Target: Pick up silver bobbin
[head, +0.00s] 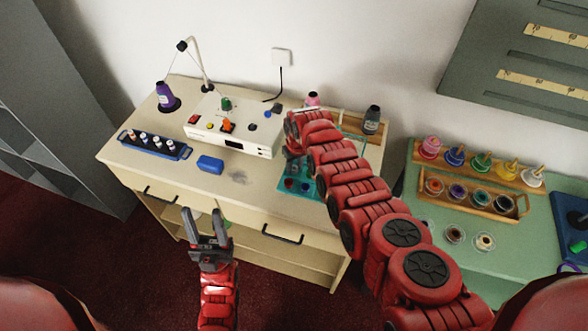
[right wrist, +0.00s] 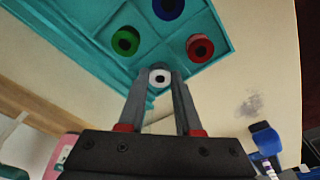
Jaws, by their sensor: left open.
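The silver bobbin (right wrist: 160,78) shows in the right wrist view as a pale ring with a dark hole, between the fingertips of my right gripper (right wrist: 162,82). I cannot tell whether the fingers press on it. It is at the edge of the teal tray (right wrist: 90,22), whose compartments hold a green bobbin (right wrist: 125,42), a blue bobbin (right wrist: 168,8) and a red bobbin (right wrist: 200,47). In the head view my right arm hides the silver bobbin and part of the tray (head: 287,194). My left gripper (head: 204,215) is open and empty, in front of the counter.
On the counter (head: 255,205) are a blue block (head: 210,164), a blue rack of spools (head: 155,147), a white machine (head: 232,128) and a purple thread cone (head: 165,95). A dark bottle (head: 372,120) stands behind my right arm. A green table (head: 425,215) with spools is at right.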

